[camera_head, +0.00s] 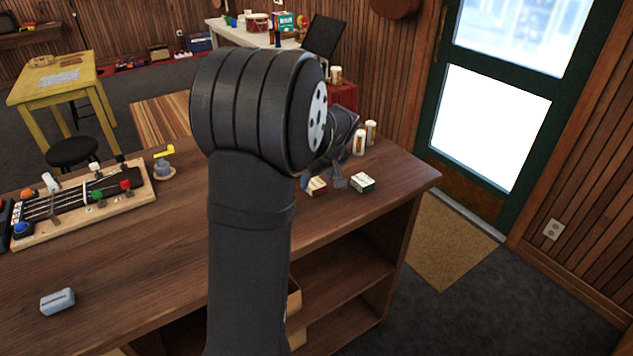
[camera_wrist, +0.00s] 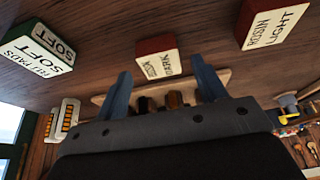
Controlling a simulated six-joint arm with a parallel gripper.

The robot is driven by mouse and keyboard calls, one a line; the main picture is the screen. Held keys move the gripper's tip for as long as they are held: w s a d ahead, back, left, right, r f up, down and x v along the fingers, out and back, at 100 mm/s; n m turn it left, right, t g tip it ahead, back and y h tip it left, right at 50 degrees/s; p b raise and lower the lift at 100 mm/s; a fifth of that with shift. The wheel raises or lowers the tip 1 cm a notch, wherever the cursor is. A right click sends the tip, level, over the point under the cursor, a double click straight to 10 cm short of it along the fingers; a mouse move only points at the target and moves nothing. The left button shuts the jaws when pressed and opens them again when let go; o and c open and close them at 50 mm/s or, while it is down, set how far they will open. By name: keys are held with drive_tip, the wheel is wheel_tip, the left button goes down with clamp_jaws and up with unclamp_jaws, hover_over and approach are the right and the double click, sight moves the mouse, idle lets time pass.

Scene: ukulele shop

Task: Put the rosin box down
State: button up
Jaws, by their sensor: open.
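My gripper (camera_head: 338,180) is open and low over the dark wooden counter, near its right end. In the wrist view the two blue-grey fingers (camera_wrist: 161,70) stand apart with nothing gripped. A red and cream box marked ROSIN DARK (camera_wrist: 156,60) rests on the counter and shows in the gap between the fingers; I cannot tell how far beyond the tips it is. A second red and cream box, marked ROSIN LIGHT (camera_wrist: 272,22), is off to the right in the wrist view. One red and cream box (camera_head: 316,187) shows beside my gripper in the head view; its label is unreadable.
A green and cream felt pads box (camera_head: 362,182) stands right of my gripper, also in the wrist view (camera_wrist: 38,48). An instrument board (camera_head: 85,203) and a grey-blue block (camera_head: 57,301) lie left. My arm hides the middle counter.

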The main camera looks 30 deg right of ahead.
drive_tip(key=v, duration=0.9)
drive_tip(key=shift+r, duration=0.4)
drive_tip(key=shift+s, duration=0.1)
drive_tip(key=x, duration=1.2)
drive_tip(key=shift+s, duration=0.1)
drive_tip(key=shift+r, duration=1.85)
